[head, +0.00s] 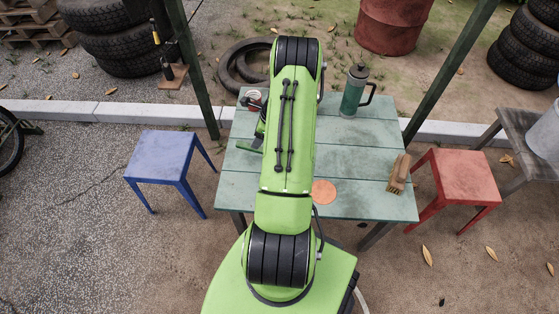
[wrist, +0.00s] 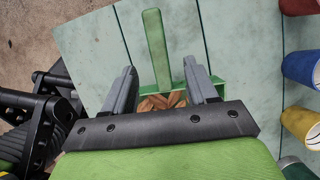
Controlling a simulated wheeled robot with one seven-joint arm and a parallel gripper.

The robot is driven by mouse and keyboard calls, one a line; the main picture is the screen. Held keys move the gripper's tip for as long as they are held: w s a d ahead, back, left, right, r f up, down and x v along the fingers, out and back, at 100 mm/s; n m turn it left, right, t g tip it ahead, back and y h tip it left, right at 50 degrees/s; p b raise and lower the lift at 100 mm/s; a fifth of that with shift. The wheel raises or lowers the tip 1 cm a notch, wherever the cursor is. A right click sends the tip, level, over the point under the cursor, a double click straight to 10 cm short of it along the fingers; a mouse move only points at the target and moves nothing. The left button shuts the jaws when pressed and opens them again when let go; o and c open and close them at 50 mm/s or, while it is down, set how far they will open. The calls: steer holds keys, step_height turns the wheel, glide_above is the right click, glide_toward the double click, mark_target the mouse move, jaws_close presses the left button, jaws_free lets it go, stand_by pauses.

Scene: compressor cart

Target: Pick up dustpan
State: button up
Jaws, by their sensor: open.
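The green dustpan (wrist: 155,50) lies on the pale green table in the wrist view. Its handle points up the picture, and its pan holds brown leaves. In the head view a small green part of the dustpan (head: 249,146) shows left of my arm; the rest is hidden. My gripper (wrist: 163,72) is open, with one grey finger on each side of the dustpan, near where handle and pan join. Nothing is clamped between the fingers. Whether they touch the pan cannot be told.
Several coloured cylinders, one blue (wrist: 302,67), stand close right of my gripper. A blue stool (head: 163,157) and red stool (head: 464,176) flank the table.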

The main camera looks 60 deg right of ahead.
mark_target(251, 150)
steer(key=b+x, duration=0.1)
steer(key=x, duration=0.3)
steer(key=shift+f, duration=0.15)
steer(key=b+x, duration=0.2)
steer(key=x, duration=0.3)
steer(key=shift+s+f, duration=0.15)
steer(key=shift+s, duration=0.05)
steer(key=shift+r, duration=0.25)
steer(key=c, duration=1)
